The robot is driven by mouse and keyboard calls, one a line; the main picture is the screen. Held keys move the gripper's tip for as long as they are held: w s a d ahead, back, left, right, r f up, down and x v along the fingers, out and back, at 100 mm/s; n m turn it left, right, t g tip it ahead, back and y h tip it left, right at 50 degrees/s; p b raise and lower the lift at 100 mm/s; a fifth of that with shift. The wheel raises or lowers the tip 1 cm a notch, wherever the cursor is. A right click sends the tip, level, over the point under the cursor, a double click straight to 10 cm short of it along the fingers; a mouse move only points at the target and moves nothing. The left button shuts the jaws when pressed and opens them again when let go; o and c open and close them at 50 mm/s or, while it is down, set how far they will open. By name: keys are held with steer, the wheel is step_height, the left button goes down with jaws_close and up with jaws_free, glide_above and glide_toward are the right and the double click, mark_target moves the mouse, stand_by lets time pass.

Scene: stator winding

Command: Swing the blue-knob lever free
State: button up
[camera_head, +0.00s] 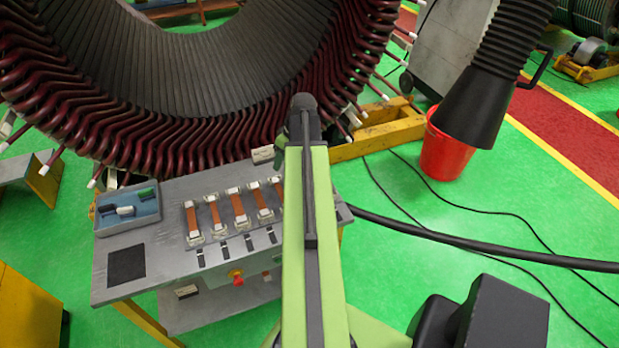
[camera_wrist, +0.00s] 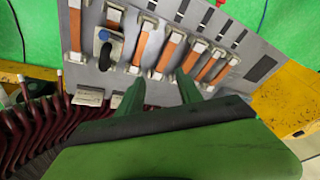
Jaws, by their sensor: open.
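The blue-knob lever (camera_wrist: 104,50) shows in the wrist view at the upper left, with its blue knob (camera_wrist: 103,34) on a dark handle, on a pale mount between two copper strips. I cannot make it out in the head view, where my arm covers part of the table. My gripper (camera_wrist: 160,90) is open and empty in the wrist view. Its two green fingers point at the panel, below and right of the lever, apart from the knob in the picture.
Several copper strips with pale end clamps (camera_head: 238,208) line the grey table (camera_head: 170,262). A blue tray (camera_head: 128,210) stands at its left. The large stator (camera_head: 180,130) rises behind. A red bucket (camera_head: 447,146) and black cables are on the green floor at right.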

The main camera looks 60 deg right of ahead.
steer(key=s+d+t, duration=0.1)
steer(key=s+d, duration=0.9)
steer(key=s, duration=0.1)
steer(key=shift+h, duration=0.3)
steer(key=b+x, duration=1.6)
steer(key=x, duration=0.1)
steer(key=shift+w+r, duration=0.1)
steer(key=shift+r, duration=0.15)
steer(key=shift+c, duration=0.2)
jaws_close()
steer(key=shift+d, duration=0.25)
steer(key=shift+a, duration=0.35)
